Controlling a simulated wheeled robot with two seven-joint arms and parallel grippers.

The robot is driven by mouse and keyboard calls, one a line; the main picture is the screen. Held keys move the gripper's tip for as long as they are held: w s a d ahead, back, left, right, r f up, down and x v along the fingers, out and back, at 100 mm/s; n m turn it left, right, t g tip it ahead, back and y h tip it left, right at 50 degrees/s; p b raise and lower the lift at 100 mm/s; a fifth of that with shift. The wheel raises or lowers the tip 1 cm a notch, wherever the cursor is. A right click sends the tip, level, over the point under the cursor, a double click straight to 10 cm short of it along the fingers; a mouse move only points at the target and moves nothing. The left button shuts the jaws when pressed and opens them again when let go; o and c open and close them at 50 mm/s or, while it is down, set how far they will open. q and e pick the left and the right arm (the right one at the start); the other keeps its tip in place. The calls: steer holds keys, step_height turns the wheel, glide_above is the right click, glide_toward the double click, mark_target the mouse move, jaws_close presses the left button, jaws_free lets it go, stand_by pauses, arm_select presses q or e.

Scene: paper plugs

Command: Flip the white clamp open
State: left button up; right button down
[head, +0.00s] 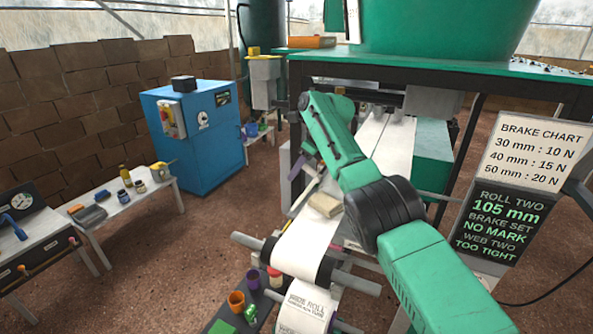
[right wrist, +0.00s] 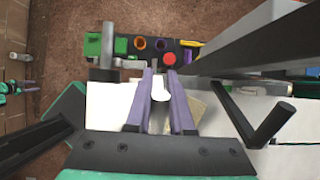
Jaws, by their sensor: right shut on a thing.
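My right arm reaches in from the lower right in the head view, and my right gripper (head: 298,168) points down beside the white paper web, partly hidden by the arm. In the right wrist view my right gripper (right wrist: 160,76) has its two purple fingers close on either side of a small white rounded piece, the white clamp (right wrist: 160,90), and is shut on it. Most of the clamp is hidden between the fingers, so its angle cannot be told. In the head view I cannot make the clamp out clearly.
The white paper web (head: 308,240) runs over dark rollers to a printed roll (head: 306,303). A tan block (head: 325,204) lies on the web. A dark tray (right wrist: 128,68) holds several coloured pots. Dark bars stand close right of the gripper. A sign (head: 503,222) stands right.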

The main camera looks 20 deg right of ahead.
steer(key=c, duration=0.8)
jaws_free()
steer(key=shift+a, duration=0.1)
steer(key=shift+w, duration=0.15)
steer(key=b+v, duration=0.2)
steer(key=v, duration=0.1)
steer(key=p+v, duration=0.1)
steer(key=v, duration=1)
steer(key=shift+r+p, duration=0.2)
steer(key=shift+p, duration=0.2)
